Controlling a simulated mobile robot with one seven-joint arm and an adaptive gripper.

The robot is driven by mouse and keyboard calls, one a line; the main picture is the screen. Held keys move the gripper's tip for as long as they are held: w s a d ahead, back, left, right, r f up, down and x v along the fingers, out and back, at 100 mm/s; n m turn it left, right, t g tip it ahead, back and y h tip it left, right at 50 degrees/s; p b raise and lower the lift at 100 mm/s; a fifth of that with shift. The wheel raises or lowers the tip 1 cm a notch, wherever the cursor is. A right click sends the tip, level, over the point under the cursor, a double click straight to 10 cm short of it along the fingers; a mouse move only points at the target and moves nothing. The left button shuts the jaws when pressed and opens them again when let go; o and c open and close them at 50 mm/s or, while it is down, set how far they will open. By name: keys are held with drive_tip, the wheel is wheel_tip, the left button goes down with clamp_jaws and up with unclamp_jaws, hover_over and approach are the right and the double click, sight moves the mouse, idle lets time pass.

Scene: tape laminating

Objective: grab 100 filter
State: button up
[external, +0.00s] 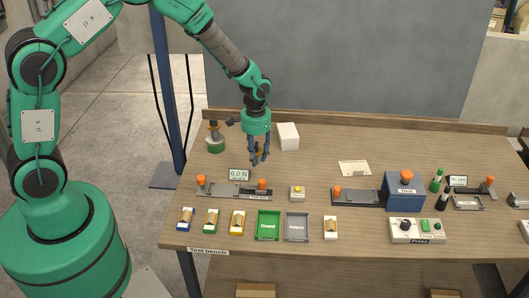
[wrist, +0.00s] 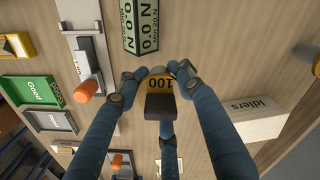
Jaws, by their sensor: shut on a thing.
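The 100 filter (wrist: 160,84) is a small yellow-orange piece marked "100" in black, with a dark part in front of it. My gripper (wrist: 160,76) has its blue fingers closed around it in the wrist view. In the external view my gripper (external: 260,157) points down over the back-left of the table, with a bit of orange between the fingers. The fingers hide much of the piece. I cannot tell whether it is clear of the table.
A white box marked "Idlers" (wrist: 255,118) stands close beside my gripper. A green-based stand (external: 215,144) is at the back left. In front are the force display (external: 239,174), a fixture with orange knobs (external: 235,190), and green Good (external: 268,224) and grey Reject (external: 297,226) trays.

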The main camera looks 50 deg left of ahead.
drive_tip(key=s, duration=0.8)
drive_tip(key=s+r, duration=0.1)
drive_tip(key=s, duration=0.3)
drive_tip(key=shift+s+a+r+p, duration=0.1)
drive_tip(key=shift+s+a+p, duration=0.2)
drive_tip(key=shift+a, duration=0.1)
drive_tip(key=shift+w, duration=0.2)
